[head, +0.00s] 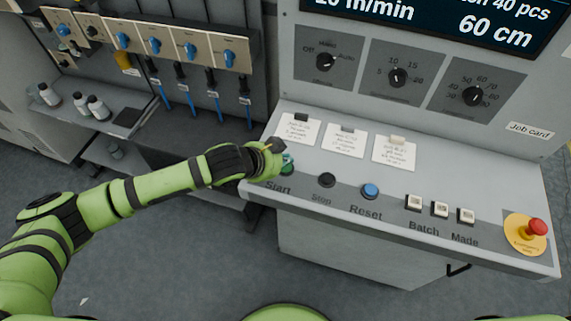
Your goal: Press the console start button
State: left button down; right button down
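The Start button (288,169) is green and sits at the left end of the button row on the sloping console (405,259), above the printed word Start. My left gripper (280,151) is right over it and hides part of it. I cannot tell whether the gripper touches the button or whether it is pressed in. The gripper is small and partly hidden by its own wrist, so its opening does not show. My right gripper is out of view.
To the right are a black Stop button (327,180), a blue Reset button (370,191), white Batch and Made counters (440,209) and a red emergency stop (536,227). Cards (345,140), dials (397,77) and a screen (440,20) are behind. Bottles (97,107) stand left.

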aim_at(284, 168)
pick_arm(q)
jog(key=shift+f, duration=0.15)
dwell(0.7)
jog(key=shift+f, duration=0.25)
jog(key=shift+f, duration=0.5)
dwell(0.7)
jog(key=shift+r, duration=0.1)
jog(key=shift+r+p, duration=0.75)
jog(key=shift+p, duration=0.05)
notch_tip(284, 168, up, 5)
jog(key=p, duration=0.5)
jog(key=shift+r, duration=0.1)
